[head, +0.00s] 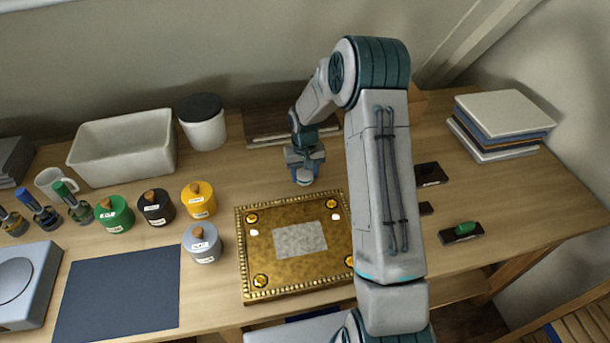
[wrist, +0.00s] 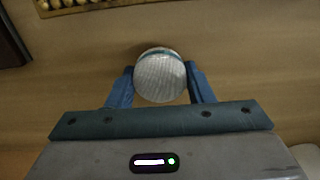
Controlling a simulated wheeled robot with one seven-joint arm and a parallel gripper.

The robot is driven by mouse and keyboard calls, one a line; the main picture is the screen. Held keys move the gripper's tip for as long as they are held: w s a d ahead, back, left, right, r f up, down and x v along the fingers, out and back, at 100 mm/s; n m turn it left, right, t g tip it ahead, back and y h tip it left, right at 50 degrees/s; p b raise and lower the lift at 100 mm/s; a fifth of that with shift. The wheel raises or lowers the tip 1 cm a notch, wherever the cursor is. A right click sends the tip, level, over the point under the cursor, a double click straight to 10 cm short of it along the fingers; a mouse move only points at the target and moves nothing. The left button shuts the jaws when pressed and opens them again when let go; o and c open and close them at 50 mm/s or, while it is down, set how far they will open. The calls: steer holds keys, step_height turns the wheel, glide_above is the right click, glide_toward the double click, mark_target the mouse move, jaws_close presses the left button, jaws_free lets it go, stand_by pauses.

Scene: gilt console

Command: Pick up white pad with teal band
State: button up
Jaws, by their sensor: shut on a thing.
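The white pad with a teal band (wrist: 160,77) is between the two blue fingers of my gripper (wrist: 160,84) in the wrist view. Its round, pale ribbed face is toward the camera, and a thin teal edge shows at its top. In the head view the pad (head: 304,176) shows as a small pale round thing under my gripper (head: 304,166). My gripper is shut on it, behind the gilt panel. I cannot tell whether the pad touches the table.
The gilt panel (head: 296,279) with a grey plate lies just in front. Several lidded jars, such as the yellow one (head: 199,202), stand to the left. A white bin (head: 126,149) and a black-lidded canister (head: 203,123) are behind. Dark blocks (head: 430,174) lie to the right.

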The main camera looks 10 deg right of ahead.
mark_target(304, 172)
step_height(304, 172, up, 4)
steer(key=shift+w+f+b, duration=0.1)
steer(key=shift+f+b, duration=0.15)
steer(key=shift+b, duration=0.4)
steer(key=s+d+r+b, duration=0.2)
steer(key=s+d+r, duration=0.5)
steer(key=d, duration=0.2)
steer(key=shift+s, duration=0.4)
steer(key=o, duration=0.3)
steer(key=shift+c, duration=1.2)
